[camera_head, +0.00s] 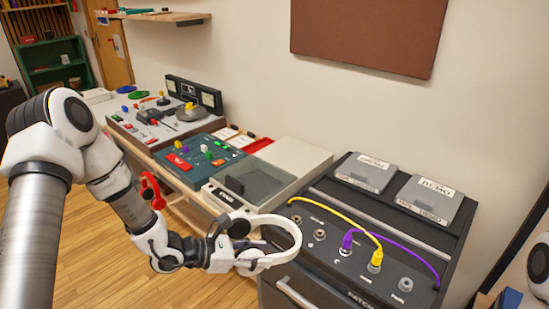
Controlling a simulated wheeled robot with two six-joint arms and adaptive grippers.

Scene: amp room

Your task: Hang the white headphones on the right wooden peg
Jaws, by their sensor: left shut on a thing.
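The white headphones (292,232) are in the air in front of the table, near the black patch unit. Their curved white band bulges to the right. My left gripper (238,256) comes in from the left and is shut on them at their lower left part. The gripper partly hides the ear cups. I cannot make out the right wooden peg; the arm and headphones cover part of the table's front edge. My right gripper is out of view.
Red headphones (147,186) hang at the table's front edge, behind my left arm. The black patch unit (325,272) with yellow and purple cables stands close right of the white headphones. A turntable-like grey device (285,160) sits behind. Wooden floor (120,275) is open at lower left.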

